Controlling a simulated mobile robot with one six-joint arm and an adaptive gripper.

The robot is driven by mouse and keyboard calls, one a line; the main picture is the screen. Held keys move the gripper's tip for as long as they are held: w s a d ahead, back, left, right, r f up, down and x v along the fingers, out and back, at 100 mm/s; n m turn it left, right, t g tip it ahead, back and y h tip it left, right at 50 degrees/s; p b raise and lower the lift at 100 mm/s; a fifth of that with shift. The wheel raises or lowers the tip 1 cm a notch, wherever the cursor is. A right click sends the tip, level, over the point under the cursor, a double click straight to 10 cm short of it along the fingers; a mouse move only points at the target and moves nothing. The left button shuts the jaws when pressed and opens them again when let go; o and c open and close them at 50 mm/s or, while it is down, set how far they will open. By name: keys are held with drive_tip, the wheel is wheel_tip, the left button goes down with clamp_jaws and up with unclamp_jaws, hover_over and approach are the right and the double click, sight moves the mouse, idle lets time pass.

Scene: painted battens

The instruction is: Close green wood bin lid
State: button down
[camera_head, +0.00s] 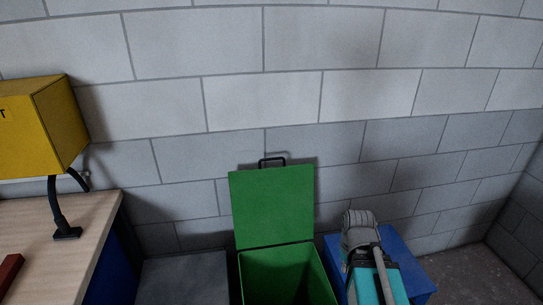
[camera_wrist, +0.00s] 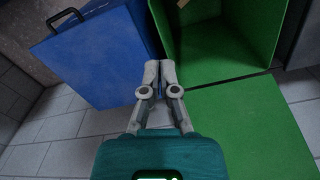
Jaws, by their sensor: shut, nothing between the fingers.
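The green wood bin (camera_head: 283,275) stands against the block wall. Its green lid (camera_head: 272,205) is open, standing up against the wall with a black handle (camera_head: 271,162) on its top edge. In the wrist view the open green bin (camera_wrist: 220,40) is at upper right, and the lid (camera_wrist: 260,130) is at lower right. A small bit of wood (camera_wrist: 182,2) shows inside. My gripper (camera_wrist: 160,66) is shut and empty, between the green bin and the blue bin. My arm is right of the lid in the head view, where the fingertips cannot be made out.
A blue bin (camera_head: 415,268) stands right of the green one; it shows at left in the wrist view (camera_wrist: 110,60), with a black handle. A dark grey box top (camera_head: 185,278) is left of the green bin. A wooden bench (camera_head: 50,230) with a yellow box (camera_head: 45,125) is farther left.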

drive_tip(key=w+a+r+n+t+p, duration=0.1)
drive_tip(key=w+a+r+p, duration=0.4)
drive_tip(key=w, duration=0.8)
drive_tip(key=w+a+r+n+t+y+p, duration=0.1)
drive_tip(key=w+a+r+t+p, duration=0.2)
drive_tip(key=w+a+r+p, duration=0.3)
drive_tip(key=w+a+r+n+t+y+p, duration=0.1)
drive_tip(key=w+a+r+p, duration=0.4)
drive_tip(key=w, duration=1.5)
drive_tip(key=a+r+t, duration=0.1)
drive_tip(key=a+r, duration=0.3)
drive_tip(key=a, duration=0.4)
drive_tip(key=shift+w+a+t, duration=0.25)
drive_tip(key=shift+w+t, duration=0.15)
drive_tip(key=shift+f, duration=0.2)
drive_tip(key=b+x, duration=0.7)
drive_tip(key=x, duration=0.2)
drive_tip(key=shift+w+f, duration=0.1)
drive_tip(key=shift+f, duration=0.05)
drive_tip(key=shift+s+d, duration=0.25)
drive_tip(key=shift+s, duration=0.65)
drive_tip(key=shift+s+d, duration=0.25)
drive_tip(key=shift+s, duration=0.65)
